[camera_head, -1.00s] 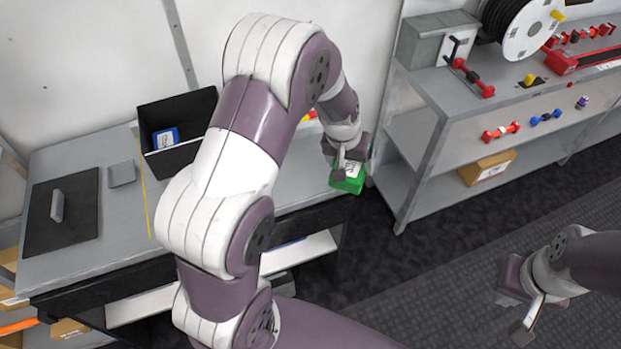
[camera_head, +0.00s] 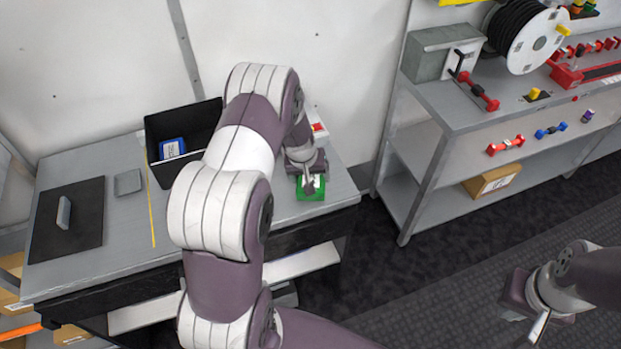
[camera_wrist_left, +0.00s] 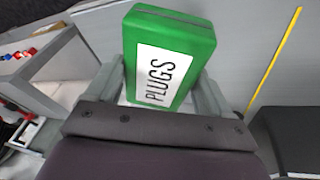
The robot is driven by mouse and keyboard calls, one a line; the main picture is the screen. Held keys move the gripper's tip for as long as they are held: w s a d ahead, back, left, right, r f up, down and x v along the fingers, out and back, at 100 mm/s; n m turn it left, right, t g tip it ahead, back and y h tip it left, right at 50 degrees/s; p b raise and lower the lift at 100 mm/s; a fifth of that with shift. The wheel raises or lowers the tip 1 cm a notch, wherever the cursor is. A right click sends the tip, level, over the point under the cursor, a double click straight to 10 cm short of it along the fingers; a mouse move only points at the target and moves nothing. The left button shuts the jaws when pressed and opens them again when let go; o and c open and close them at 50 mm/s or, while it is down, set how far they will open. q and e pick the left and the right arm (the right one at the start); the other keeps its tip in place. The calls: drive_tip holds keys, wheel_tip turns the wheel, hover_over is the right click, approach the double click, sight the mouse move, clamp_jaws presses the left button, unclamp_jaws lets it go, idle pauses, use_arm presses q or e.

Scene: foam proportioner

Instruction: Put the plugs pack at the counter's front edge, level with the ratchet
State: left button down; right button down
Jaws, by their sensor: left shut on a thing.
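The plugs pack (camera_head: 311,193) is a green box with a white PLUGS label, at the right end of the grey counter (camera_head: 127,222), close to its front edge. My left gripper (camera_head: 308,184) is shut on it from above. In the left wrist view the pack (camera_wrist_left: 185,33) sits between the two fingers (camera_wrist_left: 166,92), label facing the camera. I cannot tell whether its underside touches the counter. I cannot make out the ratchet; my left arm covers part of the counter. My right gripper (camera_head: 527,318) is over the floor at lower right, its jaw gap unclear.
A black open bin (camera_head: 190,122) holds a blue box (camera_head: 171,148). A black panel with a handle (camera_head: 80,228) and a small grey pad (camera_head: 127,182) lie left of a yellow line (camera_head: 151,210). A red-and-white item (camera_head: 318,129) is behind my gripper. A shelf unit (camera_head: 450,112) stands right.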

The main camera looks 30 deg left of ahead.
use_arm(q)
drive_tip(key=shift+f, duration=0.75)
drive_tip(key=shift+w+f, duration=0.1)
drive_tip(key=shift+f, duration=0.3)
